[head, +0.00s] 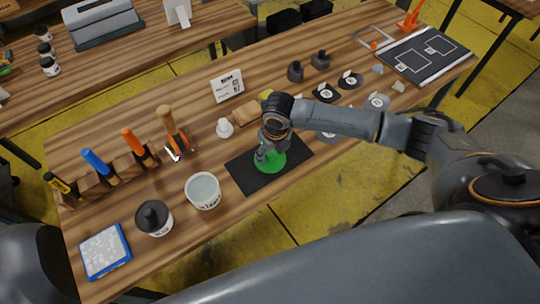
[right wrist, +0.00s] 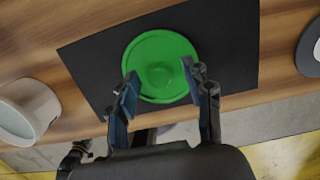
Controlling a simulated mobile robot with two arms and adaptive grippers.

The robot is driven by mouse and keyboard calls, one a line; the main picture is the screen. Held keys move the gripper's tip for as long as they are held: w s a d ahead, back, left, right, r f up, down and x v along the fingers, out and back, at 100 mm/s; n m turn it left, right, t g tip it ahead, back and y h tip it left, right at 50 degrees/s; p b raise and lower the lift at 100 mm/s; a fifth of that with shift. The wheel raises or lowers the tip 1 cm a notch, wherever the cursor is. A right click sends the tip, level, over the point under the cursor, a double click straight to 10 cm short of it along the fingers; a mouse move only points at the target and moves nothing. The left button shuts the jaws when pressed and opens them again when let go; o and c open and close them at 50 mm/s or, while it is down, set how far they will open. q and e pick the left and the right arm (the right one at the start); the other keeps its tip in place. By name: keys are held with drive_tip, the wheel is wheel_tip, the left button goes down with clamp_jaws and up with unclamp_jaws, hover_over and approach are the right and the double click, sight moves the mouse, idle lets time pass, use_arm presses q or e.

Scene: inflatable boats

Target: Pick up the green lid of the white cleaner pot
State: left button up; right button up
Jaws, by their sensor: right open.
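The green lid (head: 269,164) lies on a black mat (head: 240,175) on the wooden table. In the right wrist view the round green lid (right wrist: 160,58) shows a raised middle, also on the black mat (right wrist: 235,35). My right gripper (right wrist: 161,88) is open, its two fingers at the near left and right sides of the lid; I cannot tell if they touch it. In the head view my right gripper (head: 262,153) hangs over the lid and hides part of it. The white pot (head: 203,191) stands without a lid left of the mat, also in the right wrist view (right wrist: 38,100). My left gripper is not in view.
A pot with a dark lid (head: 154,217) and a blue-rimmed tray (head: 105,250) stand at the front left. A wooden rack (head: 125,165) of handled tools is behind them. A white knob-like piece (head: 225,128) and a sign (head: 228,86) stand behind the mat.

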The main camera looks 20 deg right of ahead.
drive_tip(key=c, duration=1)
